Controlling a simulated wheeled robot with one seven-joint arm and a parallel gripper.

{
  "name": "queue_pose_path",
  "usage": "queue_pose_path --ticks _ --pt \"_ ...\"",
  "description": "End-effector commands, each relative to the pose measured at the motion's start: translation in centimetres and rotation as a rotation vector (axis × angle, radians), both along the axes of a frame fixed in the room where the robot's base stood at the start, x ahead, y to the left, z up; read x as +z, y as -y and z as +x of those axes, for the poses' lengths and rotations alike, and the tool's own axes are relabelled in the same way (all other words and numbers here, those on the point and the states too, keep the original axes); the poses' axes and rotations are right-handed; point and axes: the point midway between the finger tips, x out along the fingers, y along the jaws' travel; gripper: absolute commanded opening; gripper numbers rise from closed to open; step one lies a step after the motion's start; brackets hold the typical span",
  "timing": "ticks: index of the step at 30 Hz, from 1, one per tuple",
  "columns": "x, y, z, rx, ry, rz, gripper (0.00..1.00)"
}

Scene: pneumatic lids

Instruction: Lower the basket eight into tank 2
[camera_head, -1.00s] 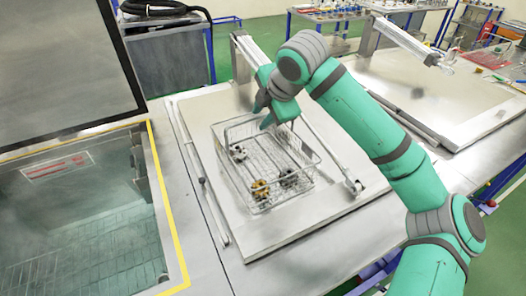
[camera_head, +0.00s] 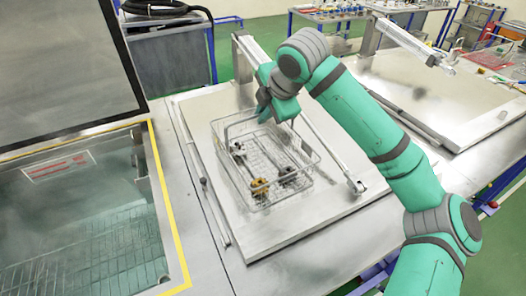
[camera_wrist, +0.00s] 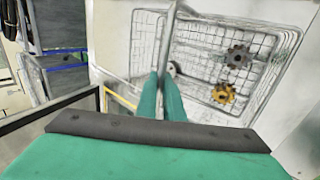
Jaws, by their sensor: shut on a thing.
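The wire basket (camera_head: 262,200) is over the closed metal lid (camera_head: 285,225) in the middle of the head view. I cannot tell whether it rests on the lid or hangs just above it. It holds a brass gear (camera_head: 259,187) and dark metal parts (camera_head: 288,176). My gripper (camera_head: 265,114) is shut on the basket's handle; in the wrist view its fingers (camera_wrist: 165,98) close around the handle bar. An open tank (camera_head: 90,215) with liquid and a rack inside is at the left, its dark lid (camera_head: 60,70) raised. No tank number or basket number is readable.
A yellow-edged rim (camera_head: 168,200) borders the open tank. Another closed lid (camera_head: 435,95) with a pneumatic cylinder (camera_head: 412,40) is at the right. A grey bin with a black hose (camera_head: 165,10) stands behind. Benches with small parts (camera_head: 345,10) are at the back.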

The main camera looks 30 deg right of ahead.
Motion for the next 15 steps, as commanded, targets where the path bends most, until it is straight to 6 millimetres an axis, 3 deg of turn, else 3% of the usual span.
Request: queue_pose_path --ticks 15 --pt "2.4 0.3 -0.1 -0.004 0.005 -0.001 0.0"
